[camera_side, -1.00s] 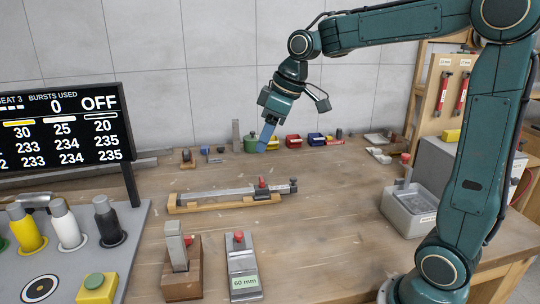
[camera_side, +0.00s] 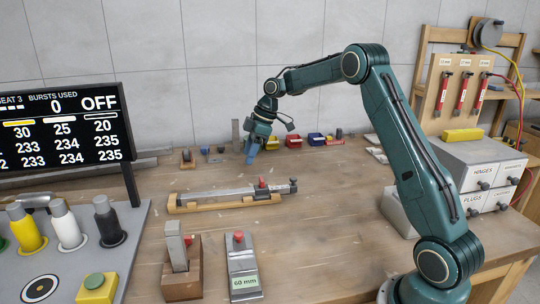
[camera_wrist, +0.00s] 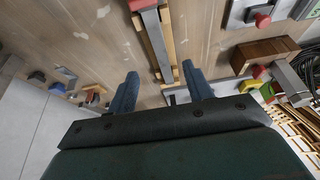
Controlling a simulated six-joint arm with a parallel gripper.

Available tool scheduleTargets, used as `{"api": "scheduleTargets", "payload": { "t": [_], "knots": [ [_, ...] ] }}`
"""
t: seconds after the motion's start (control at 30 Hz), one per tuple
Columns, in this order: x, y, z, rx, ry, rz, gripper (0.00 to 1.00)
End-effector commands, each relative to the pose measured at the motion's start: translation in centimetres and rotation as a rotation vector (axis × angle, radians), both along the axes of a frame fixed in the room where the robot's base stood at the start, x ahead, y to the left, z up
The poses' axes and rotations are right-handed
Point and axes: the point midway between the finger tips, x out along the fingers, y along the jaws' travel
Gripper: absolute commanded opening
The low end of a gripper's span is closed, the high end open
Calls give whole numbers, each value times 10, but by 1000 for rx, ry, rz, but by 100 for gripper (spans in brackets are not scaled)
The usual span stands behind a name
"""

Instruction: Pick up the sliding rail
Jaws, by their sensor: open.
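The sliding rail (camera_side: 222,194) is a long grey metal bar with a red knob (camera_side: 262,183) towards its right end. It lies on a low wooden cradle (camera_side: 192,209) in the middle of the bench. My gripper (camera_side: 251,159) hangs in the air above and behind the rail, pointing down, apart from it. In the wrist view my gripper (camera_wrist: 160,72) is open and empty, and the rail (camera_wrist: 157,42) runs between its two blue fingers, farther off.
A wooden block with a metal upright (camera_side: 178,265) and a plate marked 60 mm (camera_side: 243,268) stand in front of the rail. A panel with several bottle-like handles (camera_side: 67,230) is at left. Grey drawers (camera_side: 485,175) stand at right.

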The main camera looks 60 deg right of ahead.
Motion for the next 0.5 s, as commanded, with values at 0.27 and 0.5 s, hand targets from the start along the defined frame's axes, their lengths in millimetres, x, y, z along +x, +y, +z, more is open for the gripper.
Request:
{"api": "scheduleTargets", "payload": {
  "t": [0.27,0.5],
  "knots": [
    [3,-6,-8,3,-3,15,51],
    [6,-2,-18,5,-1,15,51]
  ]
}}
